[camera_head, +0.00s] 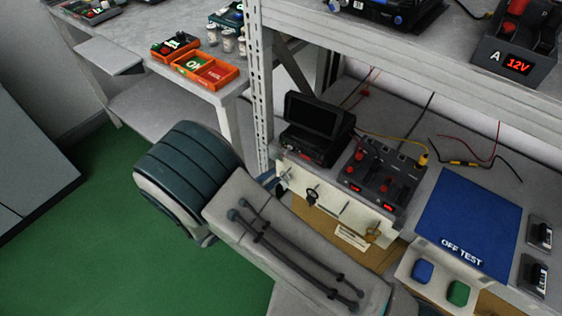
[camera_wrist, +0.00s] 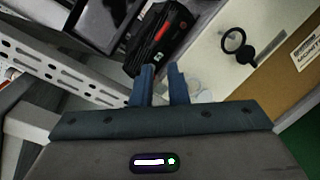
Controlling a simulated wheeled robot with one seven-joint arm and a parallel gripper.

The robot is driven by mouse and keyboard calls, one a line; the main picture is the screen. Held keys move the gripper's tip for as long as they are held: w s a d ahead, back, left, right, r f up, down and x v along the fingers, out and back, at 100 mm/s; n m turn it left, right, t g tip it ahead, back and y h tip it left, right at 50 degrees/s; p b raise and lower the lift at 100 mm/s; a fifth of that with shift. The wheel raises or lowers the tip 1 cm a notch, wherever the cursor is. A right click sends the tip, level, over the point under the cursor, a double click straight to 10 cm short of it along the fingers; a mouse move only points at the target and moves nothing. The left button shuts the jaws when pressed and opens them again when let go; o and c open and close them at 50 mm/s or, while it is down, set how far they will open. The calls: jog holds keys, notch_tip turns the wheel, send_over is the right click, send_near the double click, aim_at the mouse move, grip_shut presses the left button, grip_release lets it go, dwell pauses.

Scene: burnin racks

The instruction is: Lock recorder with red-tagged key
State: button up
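The recorder is probably the black box with a raised dark screen (camera_head: 315,115) on the rack's lower shelf; its black casing with red marks (camera_wrist: 160,38) shows just beyond my fingertips in the wrist view. My gripper (camera_wrist: 162,70) has its two blue fingers a little apart, with a narrow gap and nothing visible between them. In the head view the gripper is at the white front panel, below the recorder, and partly hidden. A black ring-shaped key or tag (camera_wrist: 237,45) hangs on the white panel, right of my fingers. I cannot make out a red tag on any key.
A brass-coloured item (camera_head: 373,235) hangs farther right on the white panel (camera_head: 335,207). A supply with red displays (camera_head: 385,178) stands beside the recorder, then a blue OFF TEST mat (camera_head: 465,215). A perforated rack post (camera_head: 259,90) stands close left. Green floor is clear at left.

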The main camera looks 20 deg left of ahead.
aim_at(282, 157)
jog(key=s+a+f+n+t+y, duration=0.2)
jog(key=a+f, duration=0.1)
jog(key=a, duration=0.1)
jog(key=x, duration=1.3)
jog(key=shift+w+f+b, duration=0.15)
jog(key=shift+w+b, duration=0.2)
jog(key=shift+w, duration=0.05)
grip_shut()
